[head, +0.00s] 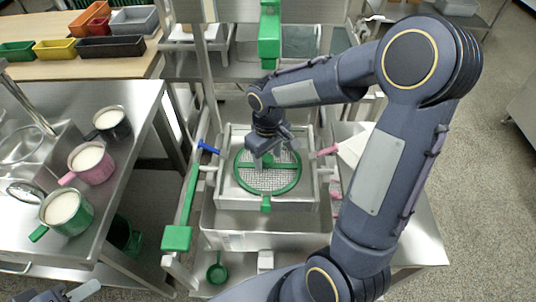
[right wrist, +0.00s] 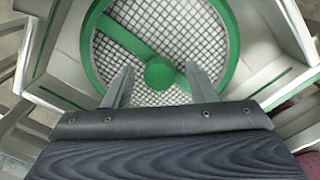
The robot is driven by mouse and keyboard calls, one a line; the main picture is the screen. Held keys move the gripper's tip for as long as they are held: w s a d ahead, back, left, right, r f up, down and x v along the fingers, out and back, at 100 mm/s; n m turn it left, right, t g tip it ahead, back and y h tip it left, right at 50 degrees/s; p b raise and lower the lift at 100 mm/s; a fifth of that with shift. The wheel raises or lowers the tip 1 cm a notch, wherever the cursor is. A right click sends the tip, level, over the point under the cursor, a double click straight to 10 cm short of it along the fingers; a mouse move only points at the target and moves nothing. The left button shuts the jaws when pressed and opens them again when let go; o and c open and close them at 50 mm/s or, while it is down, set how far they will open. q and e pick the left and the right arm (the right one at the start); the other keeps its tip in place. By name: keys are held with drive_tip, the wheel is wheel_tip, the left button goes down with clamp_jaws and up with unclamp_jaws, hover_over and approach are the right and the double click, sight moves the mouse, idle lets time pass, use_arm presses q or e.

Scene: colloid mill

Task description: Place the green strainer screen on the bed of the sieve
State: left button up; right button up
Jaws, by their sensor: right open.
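The green strainer screen (head: 266,187) is a round green ring with a crossbar and a wire mesh. It lies inside the square metal bed of the sieve (head: 225,190) and looks flat there. My right gripper (head: 265,160) is above the screen in the head view, partly hiding its far side.
A steel table at left holds a black pot (head: 112,124), a pink pot (head: 90,162) and a green pot (head: 66,211) with white contents. A blue handle (head: 208,147) and a pink handle (head: 328,151) flank the sieve. A green post (head: 270,35) stands behind.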

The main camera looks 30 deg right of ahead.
sight(268, 158)
drive_tip(key=shift+r, duration=0.3)
wheel_tip(268, 158, up, 10)
drive_tip(key=r+p, duration=0.1)
drive_tip(key=s+a+m+t+y, duration=0.2)
drive_tip(key=s, duration=0.6)
drive_tip(key=s+a+m+t+y, duration=0.1)
drive_tip(key=s+a+m+t, duration=0.1)
drive_tip(key=s, duration=0.7)
drive_tip(key=shift+t+y, duration=0.4)
drive_tip(key=shift+t, duration=0.4)
drive_tip(key=shift+r, duration=0.2)
drive_tip(key=shift+r+p, duration=0.9)
drive_tip(key=shift+p, duration=0.25)
